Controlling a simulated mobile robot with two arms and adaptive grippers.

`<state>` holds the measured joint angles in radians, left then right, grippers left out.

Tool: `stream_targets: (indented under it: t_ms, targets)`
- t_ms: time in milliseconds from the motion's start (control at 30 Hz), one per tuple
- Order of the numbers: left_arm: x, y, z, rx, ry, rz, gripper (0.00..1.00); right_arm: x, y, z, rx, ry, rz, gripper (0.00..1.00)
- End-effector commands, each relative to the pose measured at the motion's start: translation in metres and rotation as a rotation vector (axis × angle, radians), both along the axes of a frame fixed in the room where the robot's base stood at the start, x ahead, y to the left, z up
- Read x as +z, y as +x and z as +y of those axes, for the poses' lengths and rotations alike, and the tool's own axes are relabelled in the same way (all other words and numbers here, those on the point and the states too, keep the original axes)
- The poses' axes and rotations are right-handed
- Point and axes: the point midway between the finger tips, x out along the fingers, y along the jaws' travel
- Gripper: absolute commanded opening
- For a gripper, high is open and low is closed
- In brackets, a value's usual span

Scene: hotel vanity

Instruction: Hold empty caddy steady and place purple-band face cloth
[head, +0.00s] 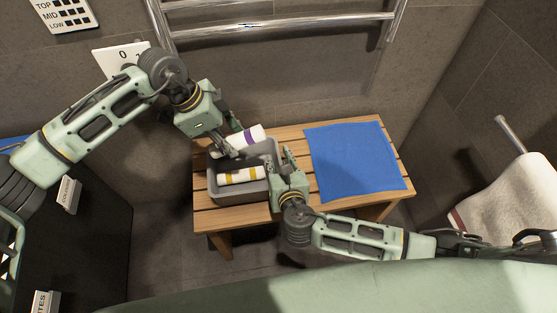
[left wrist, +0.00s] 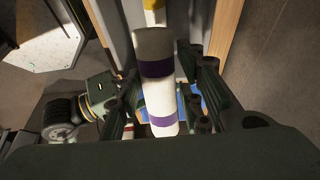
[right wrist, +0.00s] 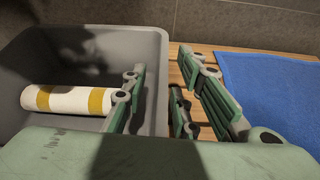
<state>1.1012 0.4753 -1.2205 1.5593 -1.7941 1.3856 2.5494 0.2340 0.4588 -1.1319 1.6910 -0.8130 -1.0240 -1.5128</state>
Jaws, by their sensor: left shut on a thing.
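The grey caddy (head: 262,152) stands on the wooden bench with a white yellow-band face cloth roll (head: 240,176) lying in it. That roll also shows in the right wrist view (right wrist: 68,99). My left gripper (head: 232,146) is shut on the white purple-band face cloth roll (head: 248,137), held at the caddy's back side. The roll lies between the fingers in the left wrist view (left wrist: 156,88). My right gripper (right wrist: 170,95) is open at the caddy's right wall (right wrist: 155,75), one finger inside and one outside. I see no clear contact with the wall.
A blue mat (head: 357,160) lies flat on the right of the bench (head: 300,208). A metal towel rail (head: 285,25) is on the wall behind. A white towel (head: 515,205) is at the right. A dark cabinet with label cards (head: 66,194) stands at the left.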

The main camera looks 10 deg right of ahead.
Motion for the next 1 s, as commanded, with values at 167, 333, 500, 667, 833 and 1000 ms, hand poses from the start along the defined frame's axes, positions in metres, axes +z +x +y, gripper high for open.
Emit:
stream_targets:
  t_ms: [167,333,500,667,833,1000]
  targets:
    - [0.0001,0.0001,-0.0001,0.0,0.0,0.0,0.13,-0.0026,0.0057,0.0,-0.002,0.001,0.001,0.27]
    - [0.0001,0.0001,-0.0001,0.0,0.0,0.0,0.13,-0.0026,0.0057,0.0,-0.002,0.001,0.001,0.27]
    - [0.0001,0.0001,-0.0001,0.0,0.0,0.0,0.13,-0.0025,0.0056,0.0,-0.002,0.001,0.001,0.15]
    - [0.0001,0.0001,-0.0001,0.0,0.0,0.0,0.13,-0.0026,0.0054,-0.0001,-0.001,0.001,0.001,0.01]
    - [0.0001,0.0001,-0.0001,0.0,0.0,0.0,0.13,-0.0026,0.0054,-0.0002,-0.001,0.001,0.001,0.0]
    - [0.0001,0.0001,-0.0001,0.0,0.0,0.0,0.13,-0.0025,0.0053,-0.0002,-0.001,0.001,0.001,0.0]
